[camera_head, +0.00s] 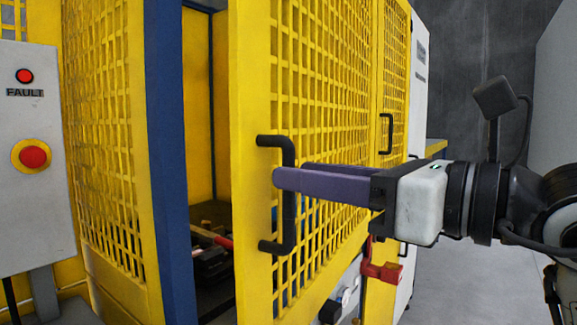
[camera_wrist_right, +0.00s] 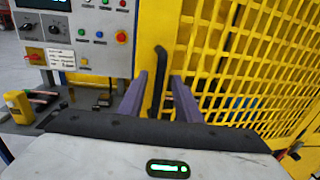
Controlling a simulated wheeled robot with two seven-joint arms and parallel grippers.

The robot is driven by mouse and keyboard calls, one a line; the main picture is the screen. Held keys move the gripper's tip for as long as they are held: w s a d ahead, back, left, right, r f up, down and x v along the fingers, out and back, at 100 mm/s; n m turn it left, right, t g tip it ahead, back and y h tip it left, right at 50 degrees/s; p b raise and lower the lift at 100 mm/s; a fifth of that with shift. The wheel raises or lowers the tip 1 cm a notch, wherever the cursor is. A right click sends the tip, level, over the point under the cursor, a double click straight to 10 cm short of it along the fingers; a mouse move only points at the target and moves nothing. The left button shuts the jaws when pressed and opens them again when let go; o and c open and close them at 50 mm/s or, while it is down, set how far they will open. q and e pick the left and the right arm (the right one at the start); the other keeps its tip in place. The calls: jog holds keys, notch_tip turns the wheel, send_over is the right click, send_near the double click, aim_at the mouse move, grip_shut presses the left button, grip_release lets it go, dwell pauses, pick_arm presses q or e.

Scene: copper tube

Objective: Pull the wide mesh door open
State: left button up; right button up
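The wide yellow mesh door (camera_head: 251,215) stands partly open, with a gap between its edge and the blue post (camera_head: 170,150). A black D-shaped handle (camera_head: 289,220) is fixed on its edge frame. My right gripper (camera_head: 293,172) reaches in from the right, its purple fingers on either side of the handle's upright bar. In the right wrist view the handle (camera_wrist_right: 159,90) stands between the fingertips (camera_wrist_right: 160,78), with space showing at both sides, so the gripper looks open around it. The mesh also fills that view's right side (camera_wrist_right: 245,60). My left gripper is out of view.
A grey panel (camera_head: 30,150) with a red button stands at left beside fixed mesh. A second, narrower mesh door with its own handle (camera_head: 386,134) is farther right. A red fitting (camera_head: 382,268) sits below my right gripper. Grey floor is clear at lower right.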

aim_at(252, 138)
jog(key=shift+x, duration=1.75)
grip_shut()
